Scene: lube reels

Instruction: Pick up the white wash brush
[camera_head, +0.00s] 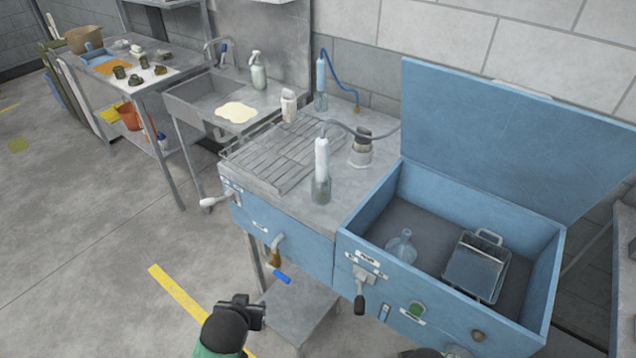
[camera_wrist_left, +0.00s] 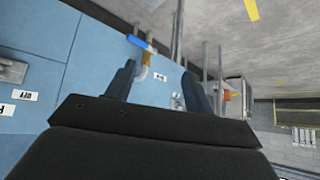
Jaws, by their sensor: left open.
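The white wash brush (camera_head: 322,158) stands upright on the steel worktop near its front edge, with a white handle on top and a clear greenish lower part. A grey-blue hose runs from its top to the right. My left gripper (camera_head: 245,308) is low in front of the blue cabinet, below and to the left of the brush and well apart from it. In the left wrist view the left gripper (camera_wrist_left: 160,85) shows its two fingers apart with nothing held. The brush does not show there. I cannot make out my right gripper.
A similar blue brush (camera_head: 320,84) with a blue hose stands behind. A slatted drain grate (camera_head: 270,155) lies left of the white brush. The blue bin (camera_head: 362,215) has its lid raised. A blue-handled tap (camera_head: 277,262), also in the wrist view (camera_wrist_left: 138,42), juts out near my left gripper.

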